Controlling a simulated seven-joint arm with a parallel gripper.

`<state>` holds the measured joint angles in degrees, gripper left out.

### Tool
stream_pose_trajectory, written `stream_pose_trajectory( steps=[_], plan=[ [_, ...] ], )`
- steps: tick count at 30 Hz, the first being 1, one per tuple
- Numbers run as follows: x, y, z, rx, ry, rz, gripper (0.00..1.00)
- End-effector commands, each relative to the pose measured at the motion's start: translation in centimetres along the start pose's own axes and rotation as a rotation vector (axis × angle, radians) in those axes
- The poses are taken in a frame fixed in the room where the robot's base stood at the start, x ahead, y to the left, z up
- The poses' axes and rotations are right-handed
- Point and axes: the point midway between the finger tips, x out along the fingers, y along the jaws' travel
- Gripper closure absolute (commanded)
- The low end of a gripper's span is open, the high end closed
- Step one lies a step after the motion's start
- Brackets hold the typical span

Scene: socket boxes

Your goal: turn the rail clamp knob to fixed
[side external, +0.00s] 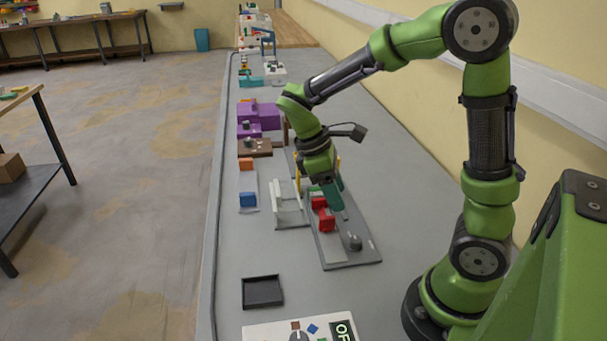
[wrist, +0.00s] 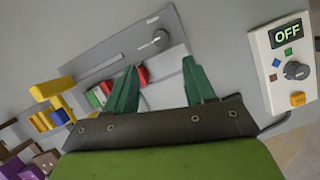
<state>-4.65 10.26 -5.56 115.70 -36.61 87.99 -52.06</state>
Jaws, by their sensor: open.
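The rail clamp's grey plate (side external: 349,261) lies flat on the bench below my gripper. A small dark grey round knob (side external: 355,243) stands at its near end. In the wrist view the knob (wrist: 160,38) is beyond the fingertips, with a pale mark on or beside it that is too small to read. Red blocks (side external: 326,222) sit along the plate's rail; in the wrist view red (wrist: 142,76) and green pieces are partly hidden behind the left finger.
A white panel (wrist: 261,75) with an OFF display, a dial and an orange button stands to the right in the wrist view. A black tray (side external: 262,291) lies on the near bench. White brackets (side external: 289,212), a blue block (side external: 247,200) and purple boxes (side external: 264,117) stand left and beyond.

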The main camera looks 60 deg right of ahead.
Motion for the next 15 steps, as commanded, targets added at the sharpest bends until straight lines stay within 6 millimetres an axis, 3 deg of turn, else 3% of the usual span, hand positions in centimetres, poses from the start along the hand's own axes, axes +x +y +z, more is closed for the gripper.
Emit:
stream_pose_trajectory(
  steps=[6,15],
  plan=[
    [5.0,-0.1,0.1,0.001,-0.006,-0.004,0.46],
    [11.0,-0.1,0.1,0.002,-0.004,-0.004,0.46]
  ],
)
